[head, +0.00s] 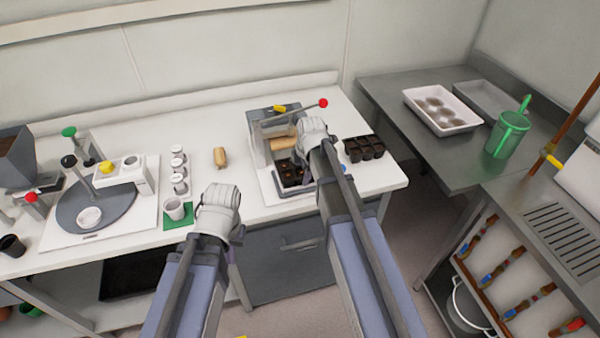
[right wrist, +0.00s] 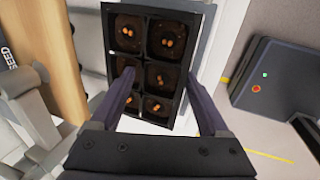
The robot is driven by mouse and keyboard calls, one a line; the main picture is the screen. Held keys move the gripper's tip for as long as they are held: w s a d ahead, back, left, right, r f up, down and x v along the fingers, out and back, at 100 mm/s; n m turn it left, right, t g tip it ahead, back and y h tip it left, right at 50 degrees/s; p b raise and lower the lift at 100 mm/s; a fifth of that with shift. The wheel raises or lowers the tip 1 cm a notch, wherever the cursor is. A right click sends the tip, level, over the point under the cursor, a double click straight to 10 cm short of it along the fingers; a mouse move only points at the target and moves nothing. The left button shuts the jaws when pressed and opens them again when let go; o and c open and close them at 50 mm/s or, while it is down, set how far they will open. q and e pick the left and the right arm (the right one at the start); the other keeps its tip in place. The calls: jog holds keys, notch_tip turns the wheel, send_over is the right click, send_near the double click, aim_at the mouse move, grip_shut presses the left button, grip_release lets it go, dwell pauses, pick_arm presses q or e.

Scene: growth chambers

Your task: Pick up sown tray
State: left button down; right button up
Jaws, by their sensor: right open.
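The sown tray (right wrist: 152,58) is a black tray of several square cells, each with dark soil and orange seeds. In the head view the tray (head: 292,174) sits in the bay of the seeding machine (head: 262,152). My right gripper (right wrist: 160,76) is open and empty over the tray. In the right wrist view its left finger overlaps the cells, and its right finger is beside the tray's right edge. I cannot tell whether they touch it. In the head view the right arm partly hides the tray. My left gripper (head: 219,207) is at the bench's front edge, its fingers hidden.
A second black cell tray (head: 364,149) stands right of the machine. A red-knobbed lever (head: 322,103) sticks out above. White cups (head: 174,208) and a tan block (head: 219,157) are to the left. The right-hand grey table holds a white tray (head: 441,122) and a green watering can (head: 507,136).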

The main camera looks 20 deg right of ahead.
aim_at(303, 174)
jog(key=shift+s, duration=0.15)
grip_shut()
dwell(0.4)
jog(key=shift+r, duration=0.1)
jog(key=shift+r+p, duration=0.65)
jog(key=shift+p, duration=0.15)
notch_tip(303, 174, up, 8)
jog(key=p, duration=0.8)
jog(key=shift+r, duration=0.25)
